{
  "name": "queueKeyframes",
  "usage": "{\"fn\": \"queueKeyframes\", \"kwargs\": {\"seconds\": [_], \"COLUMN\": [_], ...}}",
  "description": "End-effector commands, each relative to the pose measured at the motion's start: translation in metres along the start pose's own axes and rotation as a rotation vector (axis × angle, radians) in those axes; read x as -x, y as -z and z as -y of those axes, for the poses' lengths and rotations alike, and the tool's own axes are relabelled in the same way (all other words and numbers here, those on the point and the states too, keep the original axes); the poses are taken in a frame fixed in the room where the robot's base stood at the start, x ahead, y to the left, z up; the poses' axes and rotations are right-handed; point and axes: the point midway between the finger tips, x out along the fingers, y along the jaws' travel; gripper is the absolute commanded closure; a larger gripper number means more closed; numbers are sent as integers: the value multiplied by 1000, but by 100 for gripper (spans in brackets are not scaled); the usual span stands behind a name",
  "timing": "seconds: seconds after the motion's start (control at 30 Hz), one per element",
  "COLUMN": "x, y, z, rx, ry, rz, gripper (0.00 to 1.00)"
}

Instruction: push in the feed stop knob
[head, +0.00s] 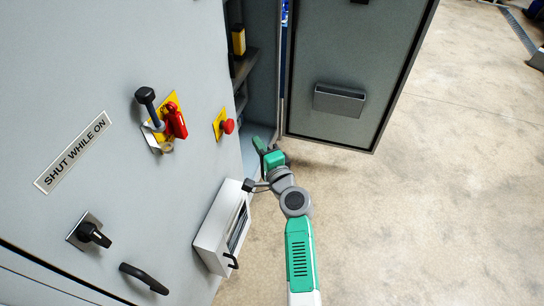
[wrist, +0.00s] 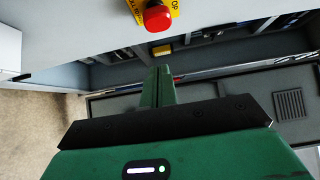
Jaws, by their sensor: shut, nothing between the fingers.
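The feed stop knob (head: 228,126) is a red mushroom-shaped button on a yellow plate on the grey cabinet front. In the wrist view the red knob (wrist: 157,18) is at the top edge, its plate partly cut off with only some lettering showing. My gripper (head: 258,144) is to the right of the knob and a little lower in the head view, apart from it. In the wrist view the green fingers (wrist: 158,85) are together and empty, pointing up the picture with the knob beyond and above their tips.
An open cabinet door (head: 350,75) with a grey pocket stands right of my gripper. Left of the knob are a red handle (head: 175,121) and a black-knobbed lever (head: 146,98). A white box (head: 222,228) projects from the front below.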

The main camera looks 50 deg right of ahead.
Motion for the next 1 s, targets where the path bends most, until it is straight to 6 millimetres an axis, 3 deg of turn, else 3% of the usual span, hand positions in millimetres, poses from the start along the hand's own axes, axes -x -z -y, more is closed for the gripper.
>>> {"fn": "queueKeyframes", "kwargs": {"seconds": [0.1,0.33,1.0], "x": [28,62,69], "y": [-1,0,1], "z": [4,2,1], "rx": [2,1,0], "ry": [-1,0,2], "rz": [1,0,-2], "gripper": [100,100,100]}}
